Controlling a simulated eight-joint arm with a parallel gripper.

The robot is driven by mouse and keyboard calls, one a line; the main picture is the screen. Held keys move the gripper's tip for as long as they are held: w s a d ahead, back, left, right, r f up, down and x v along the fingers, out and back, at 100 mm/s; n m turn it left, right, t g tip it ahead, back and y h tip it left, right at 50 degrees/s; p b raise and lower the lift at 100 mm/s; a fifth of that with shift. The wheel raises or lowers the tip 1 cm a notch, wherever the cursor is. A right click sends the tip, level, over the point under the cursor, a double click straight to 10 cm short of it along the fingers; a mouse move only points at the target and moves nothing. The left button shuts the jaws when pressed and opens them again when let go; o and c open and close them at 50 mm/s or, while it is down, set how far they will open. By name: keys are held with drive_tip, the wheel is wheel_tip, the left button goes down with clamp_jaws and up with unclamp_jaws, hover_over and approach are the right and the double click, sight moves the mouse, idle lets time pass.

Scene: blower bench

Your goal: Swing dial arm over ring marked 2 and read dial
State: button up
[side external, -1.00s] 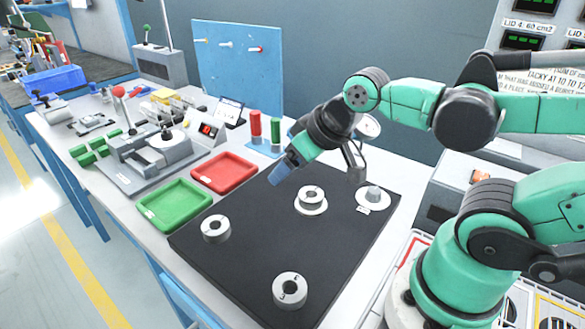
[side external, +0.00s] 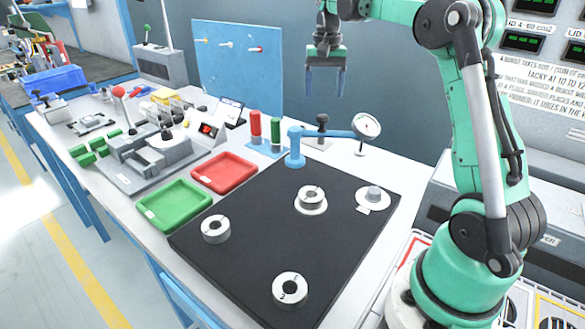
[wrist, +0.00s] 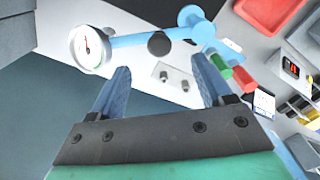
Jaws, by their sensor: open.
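The blue dial arm (side external: 338,134) reaches right from its post (side external: 295,150) at the mat's back corner. Its round white dial (side external: 366,126) hangs beyond the mat's back edge, over no ring. In the wrist view the dial (wrist: 90,48) has a red mark, but its reading is too small to tell. Three grey rings show: left (side external: 216,236), middle (side external: 311,193) on a white disc, and front (side external: 290,279). Their markings are not legible. My gripper (side external: 325,90) is open and empty, raised above and behind the dial arm; the wrist view also shows its fingers (wrist: 161,72) apart.
The black mat (side external: 255,255) also bears a stepped metal piece (side external: 373,193) on a white disc. Red (side external: 224,173) and green (side external: 174,206) trays lie left of it. Red and green cylinders (side external: 265,128) stand near the post. Space above the mat is clear.

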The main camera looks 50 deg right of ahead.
sight(323, 116)
drive_tip(key=shift+d+f, duration=0.1)
drive_tip(key=shift+f, duration=2.7)
clamp_jaws()
